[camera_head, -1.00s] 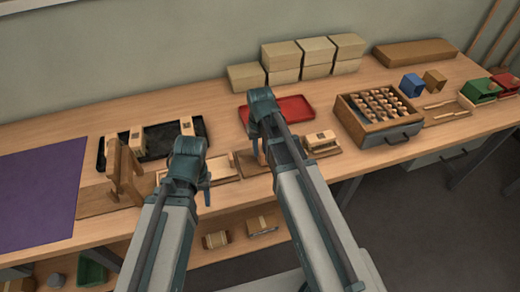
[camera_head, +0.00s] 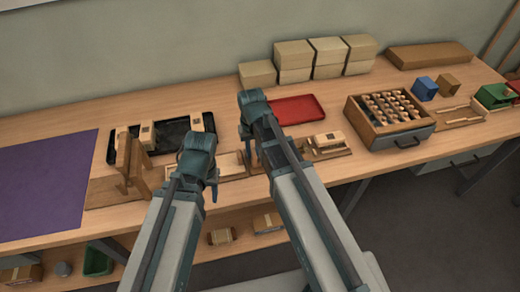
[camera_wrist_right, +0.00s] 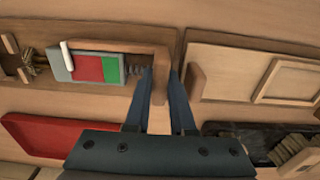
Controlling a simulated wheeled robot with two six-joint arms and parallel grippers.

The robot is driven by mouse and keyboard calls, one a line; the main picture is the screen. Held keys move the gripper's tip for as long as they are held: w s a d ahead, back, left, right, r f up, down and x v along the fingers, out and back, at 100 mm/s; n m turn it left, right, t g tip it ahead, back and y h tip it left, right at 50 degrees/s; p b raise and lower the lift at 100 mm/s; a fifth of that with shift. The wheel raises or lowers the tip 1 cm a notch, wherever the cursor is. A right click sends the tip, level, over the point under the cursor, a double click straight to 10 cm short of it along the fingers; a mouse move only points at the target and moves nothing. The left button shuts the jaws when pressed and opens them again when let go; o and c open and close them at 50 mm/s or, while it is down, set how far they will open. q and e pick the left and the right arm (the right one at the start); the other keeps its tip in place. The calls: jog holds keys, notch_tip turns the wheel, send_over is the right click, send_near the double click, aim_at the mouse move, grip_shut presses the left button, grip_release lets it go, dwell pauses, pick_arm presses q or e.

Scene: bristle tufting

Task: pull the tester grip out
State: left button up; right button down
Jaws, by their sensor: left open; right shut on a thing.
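The tester (camera_wrist_right: 88,68) is a grey body with a red and a green field and a white peg, in the right wrist view. A short dark spring shows between its green end and the wooden tester grip (camera_wrist_right: 160,72). The grip's wooden arm runs along the tester's side. My right gripper (camera_wrist_right: 163,75) is shut on the grip's crossbar; in the head view the right gripper (camera_head: 246,143) hangs low over the workbench and my arm hides most of the tester. My left gripper (camera_head: 211,187) is open and empty, over the bench's front edge.
Beside the tester lies a pale framed wooden tray (camera_wrist_right: 240,65). A red tray (camera_head: 305,108), a black tray (camera_head: 180,138) and a wooden stand (camera_head: 130,165) are nearby. A purple mat (camera_head: 45,185) lies clear at left.

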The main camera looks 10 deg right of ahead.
jog(key=c, duration=0.8)
grip_release()
jog(key=shift+o, duration=0.2)
pick_arm(q)
jog(key=shift+r, duration=0.1)
pick_arm(e)
jog(key=shift+r, duration=0.15)
pick_arm(q)
notch_tip(320, 180, up, 14)
jog(key=p, duration=1.3)
jog(key=shift+f+p, duration=0.25)
jog(key=shift+p, duration=0.15)
pick_arm(e)
notch_tip(320, 180, up, 14)
jog(key=shift+f, duration=0.25)
jog(key=s+a+n+h, duration=0.1)
jog(key=s+a+n, duration=0.2)
jog(key=s, duration=1)
jog(key=shift+s+a, duration=0.2)
jog(key=shift+a, duration=0.65)
